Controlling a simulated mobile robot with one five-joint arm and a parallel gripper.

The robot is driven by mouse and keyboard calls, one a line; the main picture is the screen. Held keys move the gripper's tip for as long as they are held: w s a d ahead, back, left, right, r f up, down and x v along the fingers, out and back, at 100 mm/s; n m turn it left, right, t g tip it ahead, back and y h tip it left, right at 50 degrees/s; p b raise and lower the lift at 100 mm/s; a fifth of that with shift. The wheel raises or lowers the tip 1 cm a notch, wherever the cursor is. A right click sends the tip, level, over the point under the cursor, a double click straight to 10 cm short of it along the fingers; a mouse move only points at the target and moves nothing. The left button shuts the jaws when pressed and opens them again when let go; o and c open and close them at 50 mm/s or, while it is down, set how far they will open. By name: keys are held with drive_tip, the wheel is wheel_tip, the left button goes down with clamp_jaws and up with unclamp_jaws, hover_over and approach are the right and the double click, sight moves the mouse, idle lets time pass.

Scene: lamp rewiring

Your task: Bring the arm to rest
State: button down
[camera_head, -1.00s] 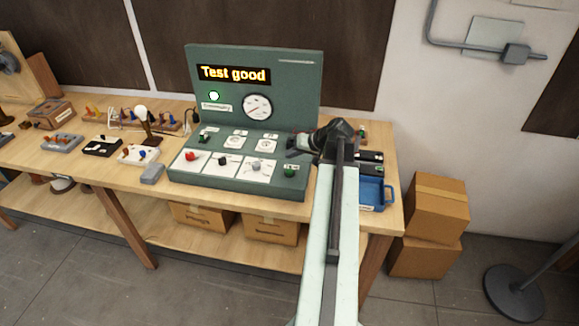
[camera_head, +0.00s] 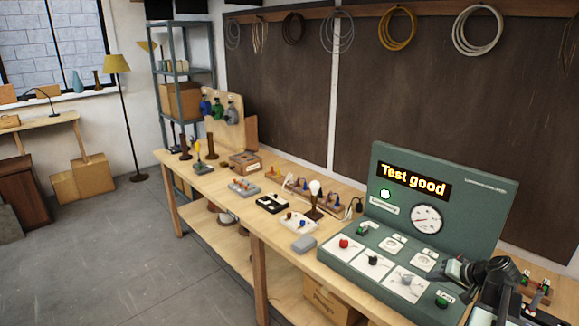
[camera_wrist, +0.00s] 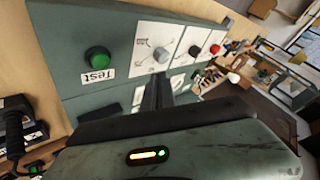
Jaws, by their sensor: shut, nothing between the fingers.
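My gripper (camera_head: 452,270) is at the right end of the green test panel (camera_head: 446,190), above the panel's sloped control face. In the wrist view its dark fingers (camera_wrist: 157,95) are together and hold nothing. The panel's display (camera_head: 413,181) reads "Test good", and a round lamp (camera_head: 385,194) below it glows pale green. A green button (camera_head: 441,302) sits near my gripper; in the wrist view the green button (camera_wrist: 97,58) is beside a "Test" label, apart from the fingers. My arm comes in from the lower right corner; most of it is out of view.
Open floor (camera_head: 130,240) lies to the left.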

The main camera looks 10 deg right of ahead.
drive_tip(key=w+a+n+y, duration=0.25)
drive_tip(key=w+a, duration=0.55)
drive_tip(key=a, duration=0.6)
drive_tip(key=w+a+f+n+g, duration=0.1)
drive_tip(key=a+f+n+g, duration=0.1)
drive_tip(key=a, duration=0.8)
drive_tip(key=w+a+f+n+g, duration=0.1)
drive_tip(key=a+f+n+g, duration=0.1)
drive_tip(key=a, duration=0.9)
drive_tip(key=s+a+f+n+g+h, duration=0.25)
drive_tip(key=s+a, duration=0.25)
drive_tip(key=a, duration=0.7)
drive_tip(key=s+d+f+m+g+h, duration=0.1)
drive_tip(key=s+d+m+g+h, duration=0.1)
drive_tip(key=s+d, duration=0.2)
drive_tip(key=shift+s+f+b, duration=0.2)
drive_tip(key=shift+s+b, duration=0.1)
drive_tip(key=shift+s, duration=0.25)
drive_tip(key=shift+g, duration=0.25)
